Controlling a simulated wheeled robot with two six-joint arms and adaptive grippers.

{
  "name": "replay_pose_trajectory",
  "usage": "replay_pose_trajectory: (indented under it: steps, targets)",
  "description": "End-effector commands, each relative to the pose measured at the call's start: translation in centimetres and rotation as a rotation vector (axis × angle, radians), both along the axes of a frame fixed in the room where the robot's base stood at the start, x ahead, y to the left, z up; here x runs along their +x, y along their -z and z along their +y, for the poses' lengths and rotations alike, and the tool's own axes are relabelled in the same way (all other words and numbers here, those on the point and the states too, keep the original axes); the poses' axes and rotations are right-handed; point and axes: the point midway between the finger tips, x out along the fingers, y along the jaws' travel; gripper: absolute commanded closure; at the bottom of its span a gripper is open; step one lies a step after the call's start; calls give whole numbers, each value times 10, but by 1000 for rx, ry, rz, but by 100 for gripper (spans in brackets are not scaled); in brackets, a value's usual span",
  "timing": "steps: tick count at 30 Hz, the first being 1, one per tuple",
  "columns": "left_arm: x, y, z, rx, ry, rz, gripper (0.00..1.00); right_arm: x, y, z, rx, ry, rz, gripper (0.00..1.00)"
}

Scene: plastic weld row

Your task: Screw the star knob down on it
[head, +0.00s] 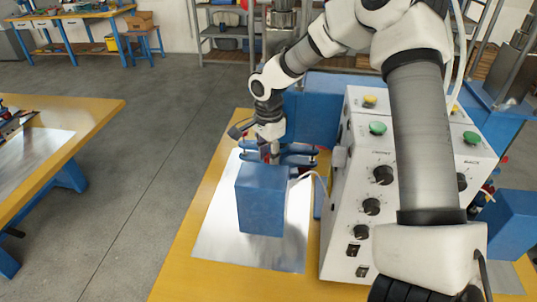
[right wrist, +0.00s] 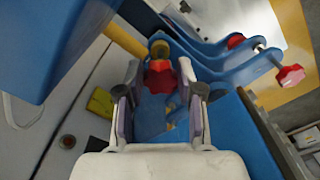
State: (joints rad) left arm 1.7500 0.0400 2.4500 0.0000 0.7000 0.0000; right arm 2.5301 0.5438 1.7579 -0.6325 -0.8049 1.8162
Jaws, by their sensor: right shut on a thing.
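A red star knob (right wrist: 159,82) sits between the fingers of my right gripper (right wrist: 160,70) in the right wrist view. The gripper is shut on it. A yellow-green part shows just beyond the knob, and what lies under the knob is hidden. In the head view the right gripper (head: 269,155) points down behind the blue block, at the blue clamp plates (head: 296,149). Those plates also show in the right wrist view (right wrist: 215,65). A second red star knob (right wrist: 291,75) sits on a threaded rod at the plates' far side. My left gripper is not in view.
A blue block (head: 262,200) stands on a metal sheet (head: 218,235) on the yellow table (head: 178,285), close to the gripper. A white control box (head: 345,230) with knobs and buttons stands right of it. Another table (head: 90,120) is at the left, across open floor.

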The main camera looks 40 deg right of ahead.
Motion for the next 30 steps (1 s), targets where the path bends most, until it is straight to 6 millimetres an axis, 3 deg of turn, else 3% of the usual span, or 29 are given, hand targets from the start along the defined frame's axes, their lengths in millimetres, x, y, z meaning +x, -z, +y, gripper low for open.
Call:
replay_pose_trajectory:
  steps: [16,30]
  targets:
    - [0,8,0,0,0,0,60,0,14,0,0,0,1,87]
    - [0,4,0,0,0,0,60,0,13,0,0,0,1,87]
